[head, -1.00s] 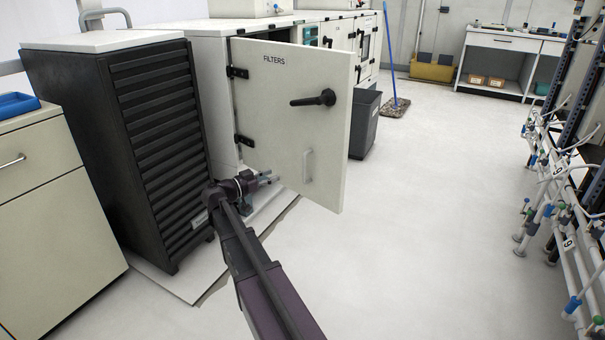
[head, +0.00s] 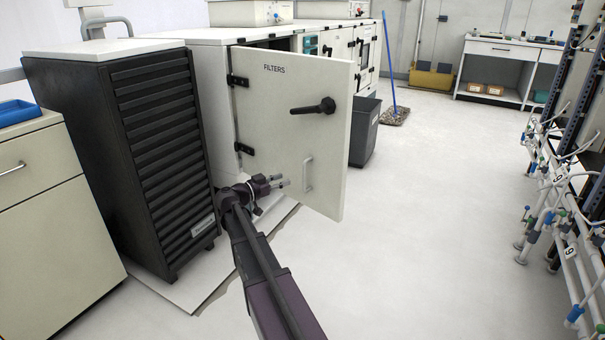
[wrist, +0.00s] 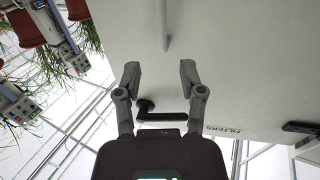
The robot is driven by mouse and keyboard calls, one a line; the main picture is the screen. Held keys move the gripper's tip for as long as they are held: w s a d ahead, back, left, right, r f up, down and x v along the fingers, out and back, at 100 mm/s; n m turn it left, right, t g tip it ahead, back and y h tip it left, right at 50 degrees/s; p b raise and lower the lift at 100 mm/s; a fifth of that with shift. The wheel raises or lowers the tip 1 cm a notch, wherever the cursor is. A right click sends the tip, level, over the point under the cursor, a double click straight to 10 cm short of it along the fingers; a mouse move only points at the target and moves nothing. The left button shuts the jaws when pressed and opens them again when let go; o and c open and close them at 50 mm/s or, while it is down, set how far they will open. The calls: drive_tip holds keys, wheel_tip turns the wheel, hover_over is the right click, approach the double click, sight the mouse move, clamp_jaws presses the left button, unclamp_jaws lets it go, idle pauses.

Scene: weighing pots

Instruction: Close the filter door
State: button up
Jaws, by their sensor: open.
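The filter door (head: 285,125) is a white panel marked FILTERS, standing open on two black hinges at its left edge. It has a black latch handle (head: 313,107) at mid-height and a pale bar handle (head: 308,174) lower down. My gripper (head: 283,183) is open and empty, low in front of the door's outer face, just left of the bar handle. In the wrist view my gripper (wrist: 158,75) faces the door (wrist: 230,60), with the bar handle (wrist: 163,25) beyond the fingertips and the black latch (wrist: 150,110) between the fingers. I cannot tell whether the fingers touch the door.
A dark slatted cabinet (head: 160,150) stands close left of my arm. A grey bin (head: 364,133) is behind the door's free edge, and a mop (head: 394,115) stands farther back. Pipe racks (head: 570,210) line the right side. The floor between is clear.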

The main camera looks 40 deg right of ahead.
sight(304, 172)
drive_tip(key=d, duration=0.9)
drive_tip(key=shift+s+d, duration=0.15)
drive_tip(key=shift+d, duration=0.15)
